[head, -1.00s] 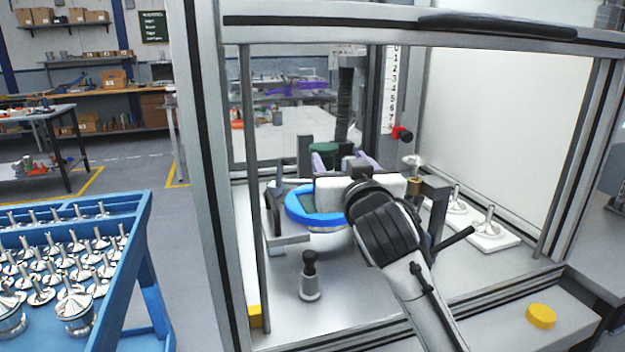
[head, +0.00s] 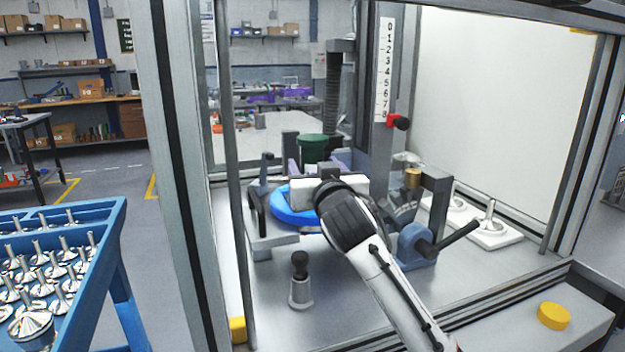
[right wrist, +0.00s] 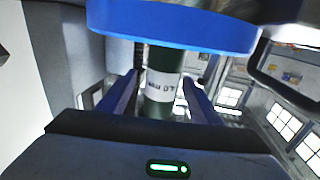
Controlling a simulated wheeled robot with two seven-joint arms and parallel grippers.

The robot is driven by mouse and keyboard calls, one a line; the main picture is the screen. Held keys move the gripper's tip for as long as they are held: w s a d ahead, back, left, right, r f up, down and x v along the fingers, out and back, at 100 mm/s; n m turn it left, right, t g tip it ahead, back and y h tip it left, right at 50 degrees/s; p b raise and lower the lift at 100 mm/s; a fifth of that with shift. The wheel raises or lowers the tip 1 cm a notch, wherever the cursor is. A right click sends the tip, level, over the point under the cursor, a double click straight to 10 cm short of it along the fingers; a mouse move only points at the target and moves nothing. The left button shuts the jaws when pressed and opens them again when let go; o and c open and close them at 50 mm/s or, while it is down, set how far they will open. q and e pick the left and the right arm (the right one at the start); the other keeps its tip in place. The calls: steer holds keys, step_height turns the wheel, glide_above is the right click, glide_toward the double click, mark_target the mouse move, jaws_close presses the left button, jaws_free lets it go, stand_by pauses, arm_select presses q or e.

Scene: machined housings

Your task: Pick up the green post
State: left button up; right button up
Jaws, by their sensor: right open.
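The green post (head: 316,149) stands upright in the machine enclosure, behind the blue ring (head: 291,214) in the head view. My right gripper (head: 320,164) reaches in from the front, its purple fingers pointing at the post and partly hidden by its white body. In the right wrist view, the post (right wrist: 165,60) is dark green with a white lettered label. The two fingers of the right gripper (right wrist: 163,82) are open, one on each side of it, with gaps visible. The blue ring (right wrist: 172,28) crosses the top of that view. My left gripper is not in view.
A blue clamp with a black handle (head: 447,240) is right of my arm. A small black-knobbed post (head: 300,278) stands in front. A scale with a red pointer (head: 390,119) rises behind. Frame uprights (head: 180,160) bound the left. A blue rack (head: 110,235) holds metal parts.

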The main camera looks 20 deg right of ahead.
mark_target(309, 161)
steer(key=shift+w+d+f, duration=0.1)
steer(key=shift+w, duration=2.05)
jaws_close()
steer(key=shift+r, duration=0.2)
